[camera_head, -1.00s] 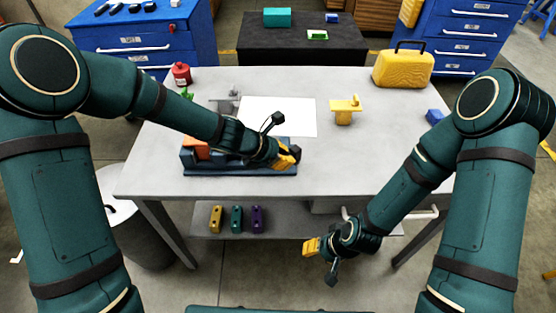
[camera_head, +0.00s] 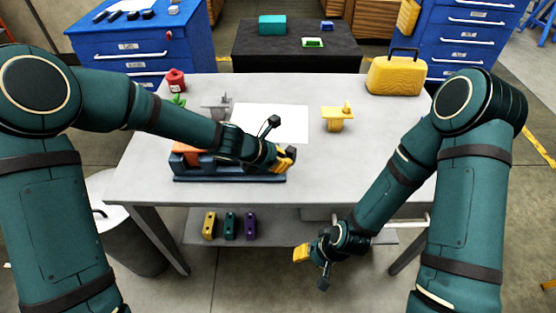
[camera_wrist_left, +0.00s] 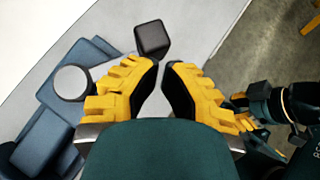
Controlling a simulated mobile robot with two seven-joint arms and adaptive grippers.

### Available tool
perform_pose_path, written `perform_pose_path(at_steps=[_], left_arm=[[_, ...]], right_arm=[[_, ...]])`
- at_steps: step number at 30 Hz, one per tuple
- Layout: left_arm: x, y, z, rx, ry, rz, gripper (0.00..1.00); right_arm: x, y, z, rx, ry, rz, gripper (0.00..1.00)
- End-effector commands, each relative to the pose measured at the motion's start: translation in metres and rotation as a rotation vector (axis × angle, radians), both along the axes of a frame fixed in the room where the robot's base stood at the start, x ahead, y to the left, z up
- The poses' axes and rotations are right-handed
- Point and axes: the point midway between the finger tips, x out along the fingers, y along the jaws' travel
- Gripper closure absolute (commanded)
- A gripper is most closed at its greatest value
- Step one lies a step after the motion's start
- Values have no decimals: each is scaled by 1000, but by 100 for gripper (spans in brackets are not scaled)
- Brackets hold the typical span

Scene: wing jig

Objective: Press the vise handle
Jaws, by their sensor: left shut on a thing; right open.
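The blue vise (camera_head: 230,178) sits at the table's front edge, with an orange part (camera_head: 188,149) at its left end. My left gripper (camera_head: 288,158) is at the vise's right end, its forearm covering much of the vise. In the left wrist view, the vise body (camera_wrist_left: 40,140) is at left and a dark block, seemingly the end of the vise handle (camera_wrist_left: 152,38), is just beyond the yellow fingertips (camera_wrist_left: 160,68). The fingers are shut on the handle; the gripped part is mostly hidden. My right gripper (camera_head: 301,253) is open and empty, low in front of the table.
Three coloured blocks (camera_head: 230,226) are on the lower shelf. The table's right middle is clear.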

Motion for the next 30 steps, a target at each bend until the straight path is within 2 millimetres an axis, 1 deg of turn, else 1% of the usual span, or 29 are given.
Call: perform_pose_path(at_steps=[1, 6, 12, 21, 30], left_arm=[[1, -5, 1, -1, 0, -8, 100], [7, -15, 1, -2, 2, -21, 100], [15, -24, 1, -2, 2, -24, 100], [22, -31, 2, -6, -1, -25, 100], [25, -33, 4, -9, -6, -28, 100]], right_arm=[[0, 0, 1, 0, 1, 0, 53], [-1, 0, 7, 0, 3, 1, 53], [-2, 0, 13, 1, 6, 1, 53], [-4, 1, 17, 1, 9, 2, 53], [-3, 0, 17, 1, 8, 2, 53]])
